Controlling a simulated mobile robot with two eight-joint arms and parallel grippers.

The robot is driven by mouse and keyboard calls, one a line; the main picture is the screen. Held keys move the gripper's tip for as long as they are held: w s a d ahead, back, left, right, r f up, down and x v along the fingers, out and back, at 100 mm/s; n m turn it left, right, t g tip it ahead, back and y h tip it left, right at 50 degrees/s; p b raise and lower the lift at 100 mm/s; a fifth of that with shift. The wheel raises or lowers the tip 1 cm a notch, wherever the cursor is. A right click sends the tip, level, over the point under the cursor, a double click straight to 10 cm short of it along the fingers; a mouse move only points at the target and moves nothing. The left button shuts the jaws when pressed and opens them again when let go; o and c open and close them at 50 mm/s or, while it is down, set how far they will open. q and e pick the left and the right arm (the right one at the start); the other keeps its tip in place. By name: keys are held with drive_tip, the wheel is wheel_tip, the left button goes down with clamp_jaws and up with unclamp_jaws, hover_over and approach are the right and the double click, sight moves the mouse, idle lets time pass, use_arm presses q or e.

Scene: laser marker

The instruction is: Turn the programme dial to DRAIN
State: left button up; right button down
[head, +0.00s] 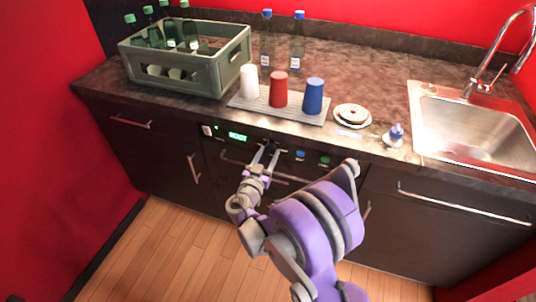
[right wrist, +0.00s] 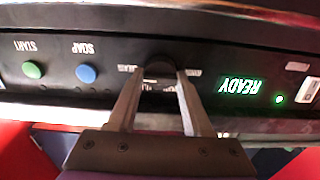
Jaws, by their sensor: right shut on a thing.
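The dark programme dial (right wrist: 158,71) sits on the black front panel, between the fingers of my right gripper (right wrist: 155,78). The wrist view is upside down. The fingers are shut on the dial from both sides, and they hide part of the small white labels around it. The dial's pointer and the setting it stands at cannot be read. In the head view my right gripper (head: 267,147) reaches the panel below the counter edge. A green lit display (right wrist: 240,86) reads READY in the wrist view. My left gripper is not in view.
A blue SOAP button (right wrist: 86,74) and a green START button (right wrist: 32,69) are beside the dial. On the counter above are a green bottle crate (head: 205,72), a tray (head: 245,103) with white, red and blue cups, a saucer stack (head: 352,114) and a sink (head: 470,120).

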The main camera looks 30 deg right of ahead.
drive_tip(key=shift+c, duration=1.6)
unclamp_jaws()
drive_tip(key=v, duration=1.1)
drive_tip(key=shift+d, duration=0.15)
